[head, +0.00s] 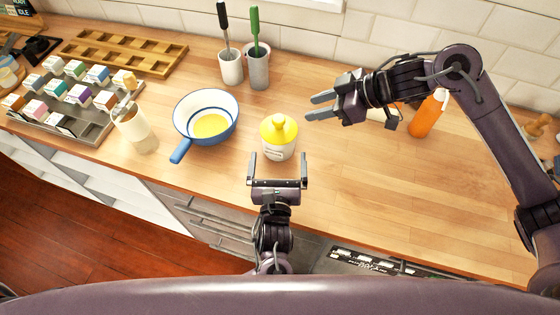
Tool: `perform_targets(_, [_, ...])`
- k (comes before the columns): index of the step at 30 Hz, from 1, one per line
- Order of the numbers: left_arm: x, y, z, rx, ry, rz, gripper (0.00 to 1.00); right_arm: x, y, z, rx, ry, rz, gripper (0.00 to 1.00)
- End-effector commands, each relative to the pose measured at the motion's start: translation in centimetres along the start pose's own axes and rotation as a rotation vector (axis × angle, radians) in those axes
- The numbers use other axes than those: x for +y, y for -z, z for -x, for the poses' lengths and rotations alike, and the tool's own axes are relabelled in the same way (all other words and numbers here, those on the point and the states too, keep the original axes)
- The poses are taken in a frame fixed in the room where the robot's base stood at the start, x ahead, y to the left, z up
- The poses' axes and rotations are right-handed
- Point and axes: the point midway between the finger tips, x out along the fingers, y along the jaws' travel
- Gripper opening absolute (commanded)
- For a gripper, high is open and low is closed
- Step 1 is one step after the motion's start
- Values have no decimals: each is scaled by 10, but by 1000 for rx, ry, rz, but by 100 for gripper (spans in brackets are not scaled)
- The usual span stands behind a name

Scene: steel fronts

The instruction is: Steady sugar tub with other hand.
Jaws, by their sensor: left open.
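The sugar tub (279,148) is a white tub with a yellow knobbed lid (279,127), upright on the wooden counter in the head view. A label faces the counter's front edge. My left gripper (278,160) is open in front of the tub, its two fingers apart, one on each side of the tub's near side. I cannot tell whether they touch it. My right gripper (316,106) is open, above and to the right of the tub, its fingers pointing left. It appears empty and apart from the lid.
A blue-rimmed white pan (220,107) with yellow contents stands left of the tub. Two utensil crocks (231,68) stand behind. An orange bottle (427,114) is near my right arm. A tray of small boxes (98,111) lies far left. The counter's right side is mostly clear.

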Motion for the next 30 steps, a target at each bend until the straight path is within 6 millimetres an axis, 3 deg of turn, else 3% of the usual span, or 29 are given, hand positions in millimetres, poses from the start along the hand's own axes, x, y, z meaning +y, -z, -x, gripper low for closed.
perform_targets(15, [2,-1,-68,-1,-5,-3,100,0,0,0,0,0,0,36])
perform_targets(27, [2,0,-76,1,-4,-3,100,0,0,0,0,0,0,36])
perform_targets(30, [2,0,-76,1,-4,-3,88,0,0,0,0,0,0,36])
